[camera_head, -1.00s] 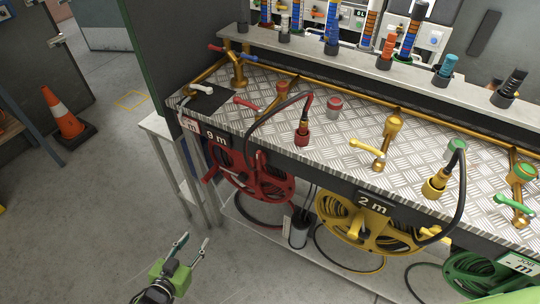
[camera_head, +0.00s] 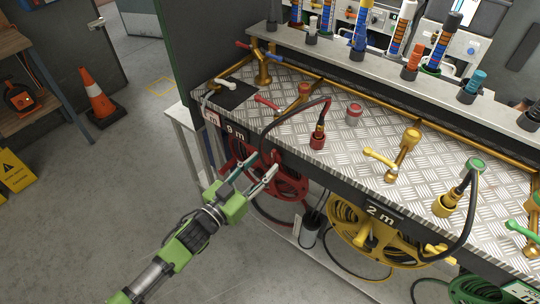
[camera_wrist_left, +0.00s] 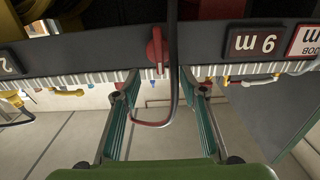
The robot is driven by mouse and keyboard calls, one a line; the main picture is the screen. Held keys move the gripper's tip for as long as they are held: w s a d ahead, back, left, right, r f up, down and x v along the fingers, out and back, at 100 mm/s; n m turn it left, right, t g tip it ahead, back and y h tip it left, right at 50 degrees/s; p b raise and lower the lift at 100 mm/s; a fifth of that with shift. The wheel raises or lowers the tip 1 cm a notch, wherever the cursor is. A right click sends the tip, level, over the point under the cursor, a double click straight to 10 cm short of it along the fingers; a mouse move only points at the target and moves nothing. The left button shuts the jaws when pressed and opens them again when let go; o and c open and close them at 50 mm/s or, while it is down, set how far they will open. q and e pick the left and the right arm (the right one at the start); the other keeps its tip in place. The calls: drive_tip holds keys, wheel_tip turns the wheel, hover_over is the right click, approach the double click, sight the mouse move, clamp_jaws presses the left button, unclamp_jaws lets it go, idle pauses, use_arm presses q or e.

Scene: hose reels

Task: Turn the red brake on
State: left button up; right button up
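A red handle (camera_wrist_left: 155,50), which looks like the brake, is on the dark front panel in the left wrist view. My left gripper (camera_head: 262,164) is open in front of the red reel and hides part of it. In the wrist view its two fingers (camera_wrist_left: 160,76) stand apart, on either side of the red handle's line, with nothing held. A dark hose (camera_wrist_left: 173,60) runs beside the handle, across the gap between the fingers. My right gripper is out of view.
A yellow reel (camera_head: 372,235) hangs to the right under the 2 m sign (camera_head: 382,213). The dark hose with a red nozzle (camera_head: 318,137) loops over the bench edge. An orange cone (camera_head: 98,90) stands at the left; the floor before the bench is clear.

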sight(272, 156)
use_arm(q)
drive_tip(key=shift+x, duration=2.1)
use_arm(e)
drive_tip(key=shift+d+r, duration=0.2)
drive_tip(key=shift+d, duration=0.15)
use_arm(q)
drive_tip(key=c, duration=1)
drive_tip(key=shift+f, duration=0.1)
drive_tip(key=shift+c, duration=0.2)
